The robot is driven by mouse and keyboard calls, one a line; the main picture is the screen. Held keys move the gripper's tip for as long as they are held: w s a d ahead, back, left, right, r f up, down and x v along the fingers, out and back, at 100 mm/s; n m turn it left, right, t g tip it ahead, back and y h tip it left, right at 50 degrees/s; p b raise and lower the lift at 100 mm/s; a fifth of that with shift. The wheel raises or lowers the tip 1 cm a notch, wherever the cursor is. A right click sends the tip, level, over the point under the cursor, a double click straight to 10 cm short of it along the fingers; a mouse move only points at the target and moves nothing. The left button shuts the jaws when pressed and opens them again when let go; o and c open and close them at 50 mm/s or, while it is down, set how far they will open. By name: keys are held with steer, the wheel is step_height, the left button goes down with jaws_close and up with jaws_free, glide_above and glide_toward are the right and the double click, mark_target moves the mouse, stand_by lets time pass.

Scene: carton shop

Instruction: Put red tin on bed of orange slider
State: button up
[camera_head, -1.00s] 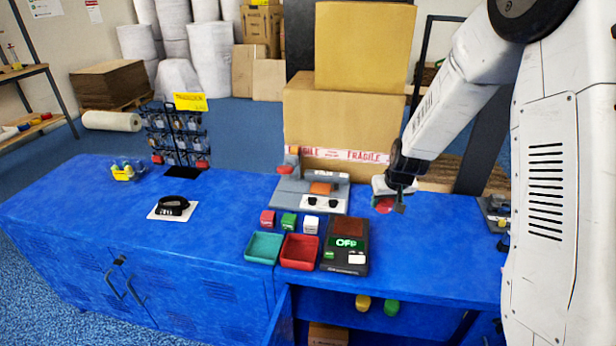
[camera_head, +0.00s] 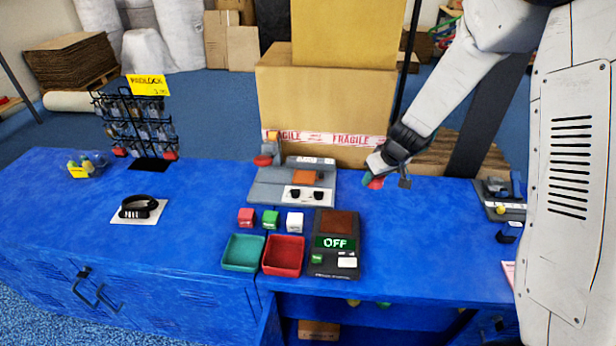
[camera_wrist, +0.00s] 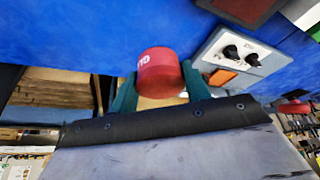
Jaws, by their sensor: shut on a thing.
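My gripper (camera_head: 374,181) is shut on the red tin (camera_head: 376,184) and holds it to the right of the grey device. In the wrist view the round red tin (camera_wrist: 160,72) with white lettering sits between the green fingers. The orange slider (camera_head: 305,177) is a small orange block on the grey device, behind a white panel with two black knobs. The orange block (camera_wrist: 222,77) also shows in the wrist view, right of the tin and partly hidden by a finger. The tin is apart from it. Its bed is hard to make out.
Large cartons (camera_head: 325,95) stand behind the device. In front are small red, green and white blocks (camera_head: 270,219), a teal tray (camera_head: 243,253), a red tray (camera_head: 284,256) and a scale reading OFF (camera_head: 335,243). The blue bench right of the scale is clear.

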steer(key=s+a+n+g+y, duration=0.1)
steer(key=a+n, duration=0.2)
steer(key=a, duration=0.2)
steer(key=s+a+f+n+g, duration=0.1)
steer(key=a+n, duration=0.3)
steer(key=a, duration=0.2)
steer(key=a+n+g+y, duration=0.1)
steer(key=a+n, duration=0.3)
steer(key=a, duration=0.1)
steer(key=shift+s+a+f+y, duration=0.25)
steer(key=shift+s+a+y, duration=0.05)
steer(key=shift+s+a, duration=0.1)
glide_above(300, 177)
steer(key=d, duration=0.1)
steer(key=shift+s+d+f, duration=0.15)
steer(key=shift+d+f, duration=0.05)
steer(key=shift+f, duration=2.25)
steer(key=o, duration=0.8)
steer(key=shift+f, duration=0.2)
steer(key=shift+r, duration=0.1)
